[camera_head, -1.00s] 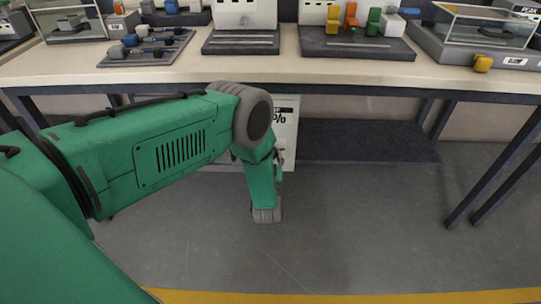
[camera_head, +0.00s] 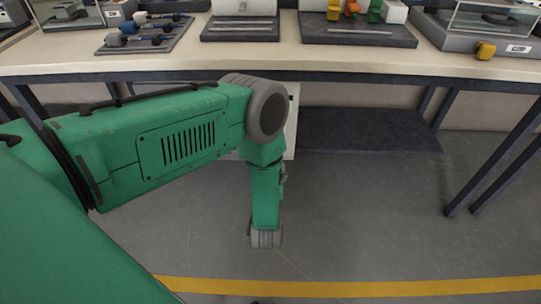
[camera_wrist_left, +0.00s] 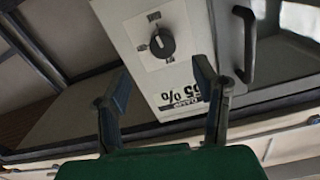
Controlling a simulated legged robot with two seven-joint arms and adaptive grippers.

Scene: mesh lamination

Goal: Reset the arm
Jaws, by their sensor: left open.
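My left gripper (camera_wrist_left: 163,85) shows in the left wrist view with its two dark fingers spread apart and nothing between them. Past the fingers is a pale cabinet (camera_wrist_left: 187,75) with a round black dial (camera_wrist_left: 162,42) and upside-down printed text, seen tilted. In the head view a green limb of mine spans from the left to the middle, its lower part hanging down in front of the bench. No gripper fingers can be made out in that view. My right gripper is in neither view.
A long workbench (camera_head: 345,66) crosses the head view, with trays of small parts and clear cases on it. The pale cabinet stands under it, mostly hidden behind my limb. A dark low shelf (camera_head: 365,130) is to its right. The grey floor (camera_head: 370,220) is clear, with a yellow line (camera_head: 400,286) nearest.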

